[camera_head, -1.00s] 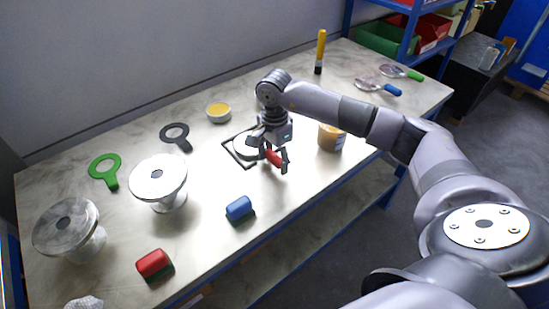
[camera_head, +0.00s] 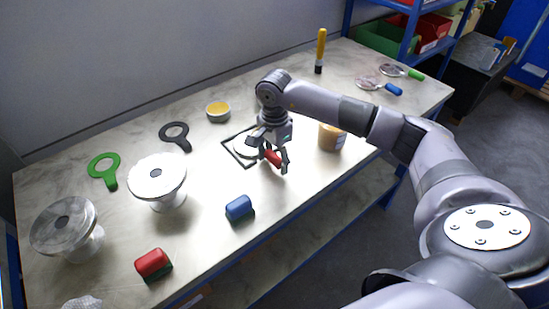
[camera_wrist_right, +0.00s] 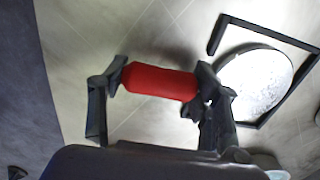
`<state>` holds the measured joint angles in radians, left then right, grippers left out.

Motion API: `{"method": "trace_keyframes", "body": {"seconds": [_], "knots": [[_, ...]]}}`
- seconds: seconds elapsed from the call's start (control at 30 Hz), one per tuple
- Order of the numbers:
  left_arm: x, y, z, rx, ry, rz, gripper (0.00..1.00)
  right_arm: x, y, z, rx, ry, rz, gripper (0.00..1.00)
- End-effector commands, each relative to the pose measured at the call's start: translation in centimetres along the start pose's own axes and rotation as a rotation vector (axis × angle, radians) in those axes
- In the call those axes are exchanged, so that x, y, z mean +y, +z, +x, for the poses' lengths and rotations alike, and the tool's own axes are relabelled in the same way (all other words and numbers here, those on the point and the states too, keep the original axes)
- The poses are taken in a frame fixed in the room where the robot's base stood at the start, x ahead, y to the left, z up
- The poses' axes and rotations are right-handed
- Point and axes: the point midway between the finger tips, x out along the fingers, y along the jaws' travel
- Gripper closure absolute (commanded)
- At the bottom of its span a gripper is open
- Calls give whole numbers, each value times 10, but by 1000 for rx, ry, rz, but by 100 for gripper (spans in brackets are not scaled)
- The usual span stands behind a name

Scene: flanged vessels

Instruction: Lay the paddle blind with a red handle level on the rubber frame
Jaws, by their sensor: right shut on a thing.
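The paddle blind's red handle (camera_head: 273,159) is between the fingers of my right gripper (camera_head: 269,157), which is shut on it. In the right wrist view the red handle (camera_wrist_right: 160,82) spans from finger to finger. The blind's pale round disc (camera_head: 245,147) is over the dark square rubber frame (camera_head: 229,150), inside its outline. The wrist view also shows the disc (camera_wrist_right: 255,82) within the frame (camera_wrist_right: 270,28). I cannot tell whether the disc touches the frame or is fully level. My gripper hides part of the disc and frame. My left gripper is not in view.
An orange-brown jar (camera_head: 331,137) stands right of the gripper. Flanged vessels (camera_head: 157,176) (camera_head: 65,226), dark (camera_head: 175,134) and green (camera_head: 104,168) ring paddles and a yellow bowl (camera_head: 218,111) are left.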

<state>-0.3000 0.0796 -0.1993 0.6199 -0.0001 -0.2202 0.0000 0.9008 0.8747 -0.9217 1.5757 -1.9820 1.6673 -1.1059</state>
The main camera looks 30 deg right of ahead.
Motion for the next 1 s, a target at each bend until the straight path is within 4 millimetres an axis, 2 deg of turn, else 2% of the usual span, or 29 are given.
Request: {"method": "trace_keyframes", "body": {"seconds": [0.1, 0.13, 0.47, 0.8, 0.87, 1.0], "knots": [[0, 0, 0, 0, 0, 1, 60, -1, 0, -2, -1, -5, 0, 96], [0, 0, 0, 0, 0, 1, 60, -1, 0, -2, -1, -5, 0, 41], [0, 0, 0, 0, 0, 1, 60, 0, 0, -1, 0, -2, 0, 19], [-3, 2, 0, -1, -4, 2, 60, 1, 0, -1, 1, 3, 0, 19], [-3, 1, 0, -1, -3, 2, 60, 0, 0, -6, 1, 1, 0, 19], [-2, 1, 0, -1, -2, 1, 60, -1, 0, -28, 1, -4, 0, 19]]}}
